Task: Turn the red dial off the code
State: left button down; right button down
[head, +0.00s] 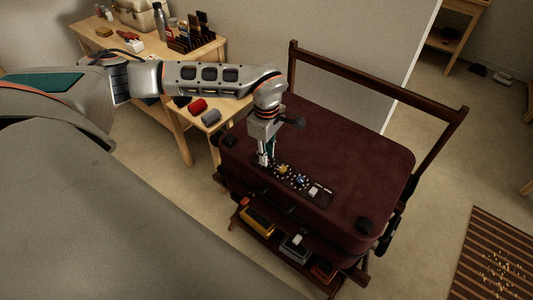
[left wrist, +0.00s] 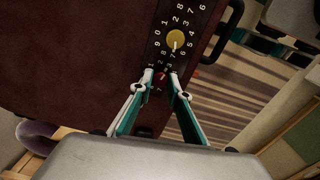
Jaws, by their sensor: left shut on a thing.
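A dark red suitcase (head: 350,150) lies flat on a wooden rack. A dark lock panel (head: 325,201) with white digits runs along its near edge. My left gripper (head: 264,161) points down at the left end of this panel. In the left wrist view, the fingers of my left gripper (left wrist: 160,84) are closed around the red dial (left wrist: 163,76), which is small and partly hidden by the fingertips. A yellow dial (left wrist: 175,40) with a pale pointer sits beside it on the panel and is untouched. My right gripper is not in view.
A wooden table (head: 205,55) with a steel bottle (head: 160,20) and other items stands at the back left. The rack's wooden rail (head: 375,82) rises behind the suitcase. A lower shelf holds several boxes. A striped rug (head: 490,255) lies at right.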

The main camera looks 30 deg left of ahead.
pick_arm(q)
jog(key=n+p, duration=0.1)
jog(key=n, duration=0.1)
jog(key=shift+r+n, duration=0.1)
jog(key=shift+n, duration=0.2)
jog(key=n+p, duration=0.1)
jog(key=n, duration=0.2)
jog(key=shift+n+p, duration=0.3)
jog(key=shift+p, duration=0.05)
jog(key=n+p, duration=0.1)
jog(key=n, duration=0.2)
jog(key=shift+n, duration=2.2)
jog(key=c, duration=1.9)
grip_release()
